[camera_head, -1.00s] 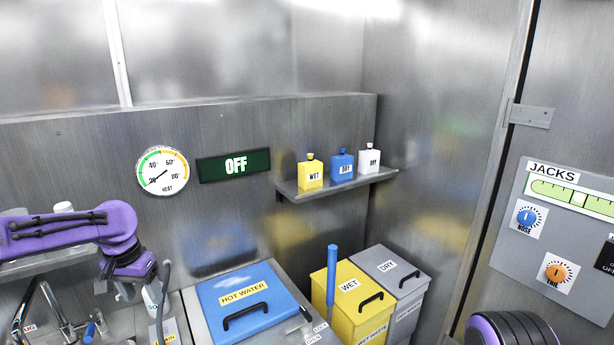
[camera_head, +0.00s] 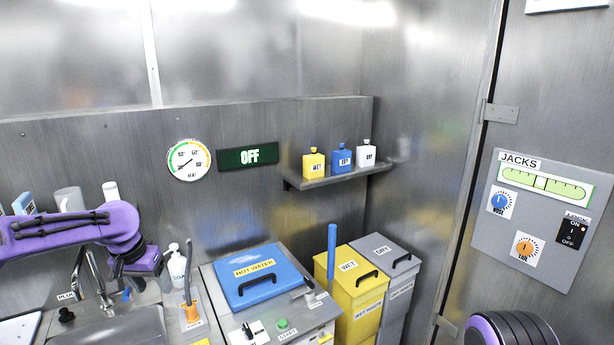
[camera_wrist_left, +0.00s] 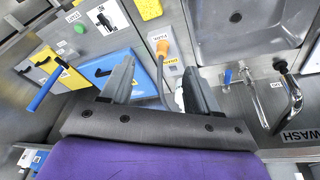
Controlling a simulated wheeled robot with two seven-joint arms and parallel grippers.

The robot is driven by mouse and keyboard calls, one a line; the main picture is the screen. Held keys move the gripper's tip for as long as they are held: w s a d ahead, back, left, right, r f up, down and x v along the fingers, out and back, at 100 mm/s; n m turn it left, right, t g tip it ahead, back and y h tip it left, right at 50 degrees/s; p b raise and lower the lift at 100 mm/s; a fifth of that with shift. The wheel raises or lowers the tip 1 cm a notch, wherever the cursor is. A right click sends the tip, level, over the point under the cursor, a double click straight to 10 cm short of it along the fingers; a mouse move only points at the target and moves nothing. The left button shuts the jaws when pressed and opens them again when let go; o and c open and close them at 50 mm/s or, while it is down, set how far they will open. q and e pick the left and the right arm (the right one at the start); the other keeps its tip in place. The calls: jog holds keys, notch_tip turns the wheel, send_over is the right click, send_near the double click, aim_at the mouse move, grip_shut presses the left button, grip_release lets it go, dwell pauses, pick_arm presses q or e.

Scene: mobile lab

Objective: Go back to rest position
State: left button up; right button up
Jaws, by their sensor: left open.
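My left arm comes in from the left in the head view, purple with black parts. Its left gripper (camera_head: 132,284) points down near the sink's back edge, its fingers mostly hidden there. In the left wrist view the left gripper (camera_wrist_left: 160,85) has its two grey fingers spread apart, with nothing between them but the background. A purple and black ringed part at the bottom right of the head view is mine. My right gripper does not show.
Near the left gripper are a sink (camera_head: 120,328), a tap (camera_head: 97,272) and a soap bottle (camera_head: 177,268). The blue hot water lid (camera_head: 248,279), yellow wet bin (camera_head: 352,300) and grey dry bin (camera_head: 385,262) stand right of it. Several bottles sit on a wall shelf (camera_head: 340,178).

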pick_arm(q)
jog(key=w+d+f+n+t+h, duration=0.2)
jog(key=w+d+f+n+t, duration=0.15)
jog(key=d+f, duration=0.2)
jog(key=s+d+f+n+t+y+b, duration=0.15)
jog(key=s+f, duration=0.25)
jog(key=f, duration=0.4)
jog(key=s+d+f+n+t+y+b, duration=0.1)
jog(key=s+d+f+b, duration=0.15)
jog(key=f, duration=0.65)
jog(key=s+a+f+g+y+b, duration=0.1)
jog(key=s+f+g+b, duration=0.1)
jog(key=s+f, duration=0.5)
jog(key=s+a+f+g+y+b, duration=0.1)
jog(key=s+f, duration=0.5)
jog(key=s, duration=1.1)
jog(key=s+a+f+g+y+b, duration=0.1)
jog(key=s+f+g+b, duration=0.1)
jog(key=s+f, duration=0.5)
jog(key=s+b, duration=0.1)
jog(key=s, duration=0.4)
jog(key=shift+a+f+n+g, duration=0.35)
jog(key=shift+n+g, duration=0.05)
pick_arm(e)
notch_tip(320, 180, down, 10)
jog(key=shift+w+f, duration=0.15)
pick_arm(q)
jog(key=shift+y, duration=0.25)
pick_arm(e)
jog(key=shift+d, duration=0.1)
